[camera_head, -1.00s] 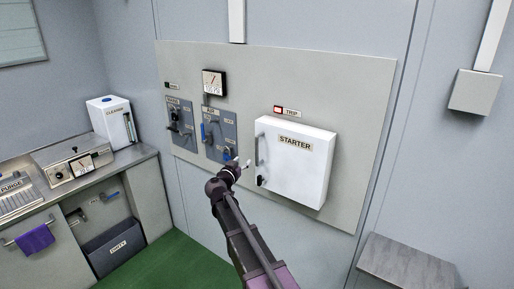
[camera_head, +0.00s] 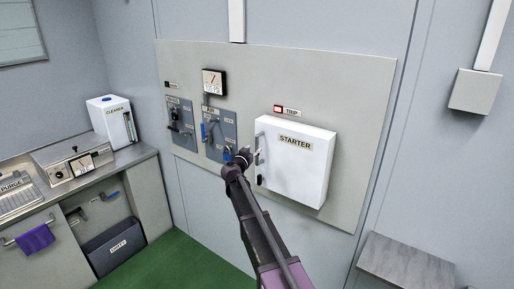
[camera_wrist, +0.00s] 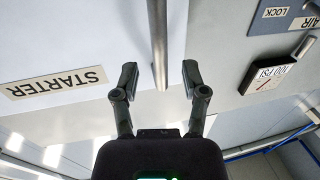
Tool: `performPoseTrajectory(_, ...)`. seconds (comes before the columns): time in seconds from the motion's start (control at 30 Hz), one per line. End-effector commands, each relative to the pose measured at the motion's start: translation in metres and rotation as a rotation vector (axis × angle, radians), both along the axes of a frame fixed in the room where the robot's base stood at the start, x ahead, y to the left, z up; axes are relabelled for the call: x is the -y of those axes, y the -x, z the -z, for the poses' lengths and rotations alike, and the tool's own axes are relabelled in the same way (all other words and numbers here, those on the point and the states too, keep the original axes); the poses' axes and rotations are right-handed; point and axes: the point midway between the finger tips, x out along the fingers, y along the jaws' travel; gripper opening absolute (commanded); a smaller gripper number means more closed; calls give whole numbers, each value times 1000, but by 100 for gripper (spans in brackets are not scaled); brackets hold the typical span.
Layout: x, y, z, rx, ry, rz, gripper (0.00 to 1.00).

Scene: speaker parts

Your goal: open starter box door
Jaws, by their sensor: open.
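The white starter box (camera_head: 302,172) is on the wall panel, and its door looks shut. The door carries a STARTER label (camera_head: 296,143), upside down in the wrist view (camera_wrist: 57,83). A grey bar handle (camera_head: 259,140) runs along the door's left edge, with a dark latch (camera_head: 260,180) below it. My gripper (camera_head: 251,154) is at the handle's left side. In the wrist view my gripper (camera_wrist: 159,76) is open, one finger on each side of the handle bar (camera_wrist: 158,42). Both fingers look apart from the bar; I cannot tell how deep the bar sits between them.
A grey AIR switch panel (camera_head: 216,136) with a blue-handled lever is just left of my gripper. A gauge (camera_head: 214,83) is above it. A red TRIP lamp (camera_head: 279,110) is above the box. A grey bench (camera_head: 405,262) stands at lower right. Green floor is clear.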

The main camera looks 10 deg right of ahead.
Motion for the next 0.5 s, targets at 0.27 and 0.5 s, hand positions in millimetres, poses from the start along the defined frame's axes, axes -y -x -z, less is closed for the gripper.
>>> performPoseTrajectory(0.27,17,-27,0,0,0,0,57)
performPoseTrajectory(0.5,21,-31,0,0,0,0,57)
